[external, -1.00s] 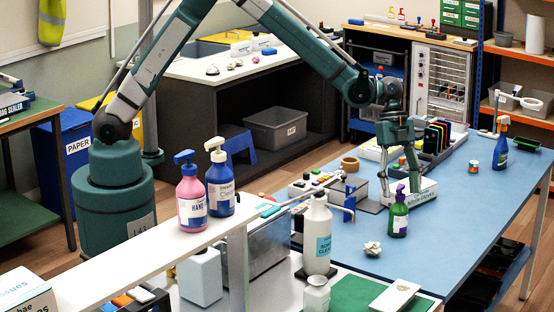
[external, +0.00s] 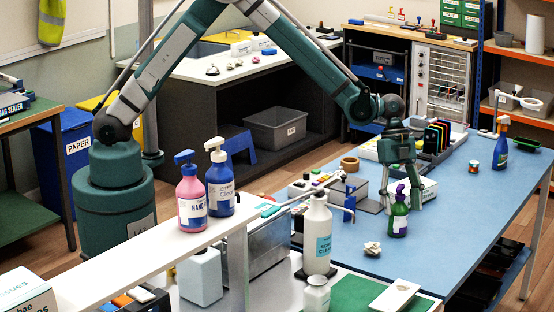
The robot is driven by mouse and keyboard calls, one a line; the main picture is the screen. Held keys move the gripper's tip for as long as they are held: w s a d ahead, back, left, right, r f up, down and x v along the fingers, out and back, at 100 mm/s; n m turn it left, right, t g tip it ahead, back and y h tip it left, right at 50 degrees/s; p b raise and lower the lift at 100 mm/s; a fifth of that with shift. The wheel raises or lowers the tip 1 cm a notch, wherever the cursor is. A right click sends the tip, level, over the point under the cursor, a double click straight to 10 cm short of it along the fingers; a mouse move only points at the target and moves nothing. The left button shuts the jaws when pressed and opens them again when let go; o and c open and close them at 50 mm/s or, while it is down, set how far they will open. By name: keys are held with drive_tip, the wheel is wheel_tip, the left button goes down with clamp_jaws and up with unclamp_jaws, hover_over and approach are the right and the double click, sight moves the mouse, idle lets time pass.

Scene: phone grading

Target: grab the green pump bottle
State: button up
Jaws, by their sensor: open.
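The green pump bottle (external: 398,222) stands upright on the blue table, with a purple pump head and a label on its front. My gripper (external: 400,204) is open and points down at the bottle. One finger shows at the left of the bottle and the other at its right, near its upper part. I cannot tell whether either finger touches the bottle.
A white box (external: 427,187) stands just behind the bottle. A crumpled paper ball (external: 372,248) lies in front.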

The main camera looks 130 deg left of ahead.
drive_tip(key=shift+x, duration=0.9)
drive_tip(key=c, duration=1.2)
